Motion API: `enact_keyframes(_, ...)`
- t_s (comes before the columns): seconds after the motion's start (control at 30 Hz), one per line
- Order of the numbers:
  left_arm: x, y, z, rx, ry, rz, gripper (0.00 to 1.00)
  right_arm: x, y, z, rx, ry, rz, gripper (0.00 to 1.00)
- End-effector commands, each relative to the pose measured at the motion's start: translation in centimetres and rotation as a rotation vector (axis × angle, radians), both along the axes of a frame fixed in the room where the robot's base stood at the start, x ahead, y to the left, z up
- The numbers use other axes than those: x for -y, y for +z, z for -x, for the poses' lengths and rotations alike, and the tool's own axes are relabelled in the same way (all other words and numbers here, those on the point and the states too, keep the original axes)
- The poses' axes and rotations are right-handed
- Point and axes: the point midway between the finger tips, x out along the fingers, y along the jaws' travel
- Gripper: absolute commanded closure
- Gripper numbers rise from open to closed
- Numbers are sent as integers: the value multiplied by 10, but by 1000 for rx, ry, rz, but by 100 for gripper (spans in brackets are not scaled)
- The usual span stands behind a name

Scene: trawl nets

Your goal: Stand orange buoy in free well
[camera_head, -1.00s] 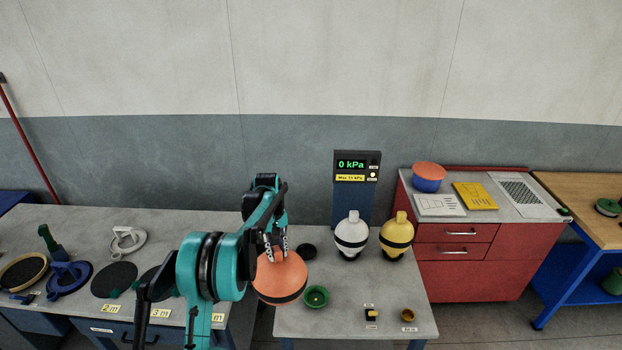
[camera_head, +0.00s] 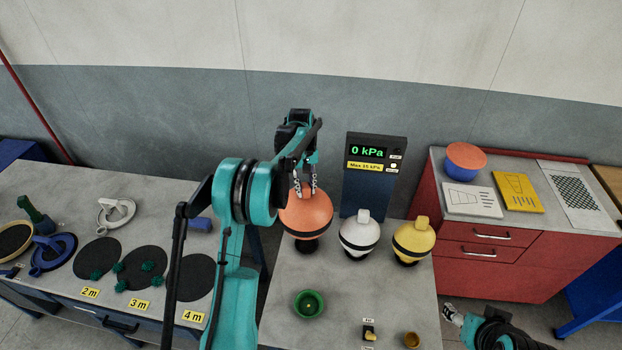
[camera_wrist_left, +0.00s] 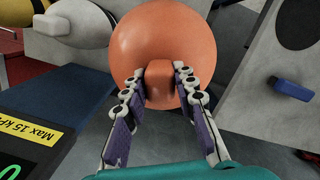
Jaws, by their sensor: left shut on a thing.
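The orange buoy (camera_head: 306,216) has a dark band and is upright at the left of a row with the white buoy (camera_head: 359,236) and the yellow buoy (camera_head: 414,239). My left gripper (camera_head: 305,190) is shut on the lug on top of it; the lug (camera_wrist_left: 160,82) shows between the fingers in the left wrist view. The black well (camera_head: 306,247) is under the orange buoy and mostly hidden by it. I cannot tell whether the buoy rests fully in it. My right gripper (camera_head: 453,315) is at the lower right, away from the buoys; its jaws are unclear.
A blue gauge post (camera_head: 371,180) reading 0 kPa stands close behind the buoys. A green cup (camera_head: 309,304) and a small brass ring (camera_head: 412,340) are in front. The red cabinet (camera_head: 520,265) is at the right. The table's middle is clear.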

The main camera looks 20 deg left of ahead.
Motion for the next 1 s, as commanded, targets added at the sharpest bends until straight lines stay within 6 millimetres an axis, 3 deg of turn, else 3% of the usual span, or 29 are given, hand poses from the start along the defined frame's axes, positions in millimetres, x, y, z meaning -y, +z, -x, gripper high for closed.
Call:
enact_keyframes(0.37, 0, -15, 0, 0, 0, 0, 100, 0, -8, 0, 0, 0, 0, 41)
enact_keyframes(1.0, 0, -71, 0, 0, 0, 0, 100, 0, -39, 0, 0, 0, 0, 41)
